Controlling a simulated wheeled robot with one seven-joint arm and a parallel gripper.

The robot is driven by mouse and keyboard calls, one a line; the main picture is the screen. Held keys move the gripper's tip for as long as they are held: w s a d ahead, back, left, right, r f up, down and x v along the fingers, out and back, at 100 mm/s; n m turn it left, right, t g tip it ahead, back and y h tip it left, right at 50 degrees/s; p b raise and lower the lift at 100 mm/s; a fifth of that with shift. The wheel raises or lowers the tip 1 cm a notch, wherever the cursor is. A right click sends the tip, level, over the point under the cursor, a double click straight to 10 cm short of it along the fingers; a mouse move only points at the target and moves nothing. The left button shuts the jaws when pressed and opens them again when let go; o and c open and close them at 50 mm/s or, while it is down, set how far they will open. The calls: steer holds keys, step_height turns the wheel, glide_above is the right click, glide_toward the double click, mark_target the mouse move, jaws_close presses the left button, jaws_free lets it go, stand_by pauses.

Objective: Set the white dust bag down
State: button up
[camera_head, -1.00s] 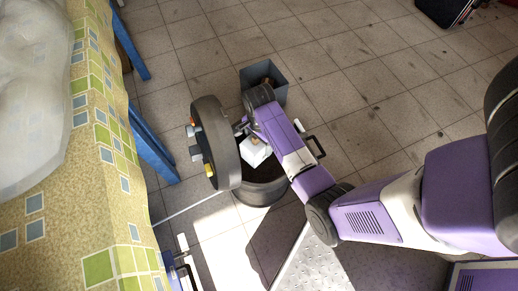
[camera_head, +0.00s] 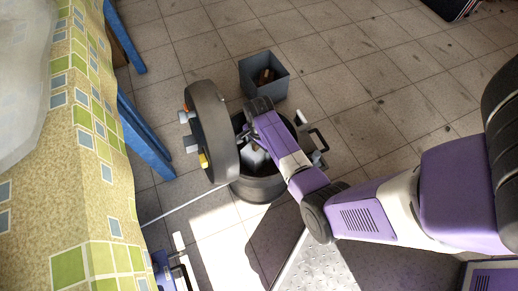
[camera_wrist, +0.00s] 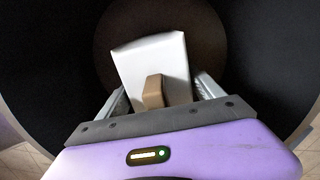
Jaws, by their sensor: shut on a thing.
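The white dust bag (camera_wrist: 148,55) has a brown tab (camera_wrist: 153,92) and sits between the fingers of my gripper (camera_wrist: 160,98). My gripper is shut on the bag at its tab. In the head view the bag (camera_head: 255,158) is mostly hidden by my arm and lies inside an open dark round drum (camera_head: 258,190). In the wrist view the drum's dark inner wall (camera_wrist: 55,70) surrounds the bag, with a brownish round floor beyond it. I cannot tell whether the bag touches that floor.
The drum's round grey lid (camera_head: 215,130) stands open at its left, close to my arm. A grey box (camera_head: 264,75) with brown things inside stands behind. A table with a patterned cloth (camera_head: 85,150) is at the left.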

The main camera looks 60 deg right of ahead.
steer(key=shift+f, duration=0.6)
steer(key=shift+f, duration=0.1)
steer(key=o, duration=1.4)
steer(key=shift+c, duration=0.2)
step_height(320, 180, up, 12)
steer(key=p, duration=0.5)
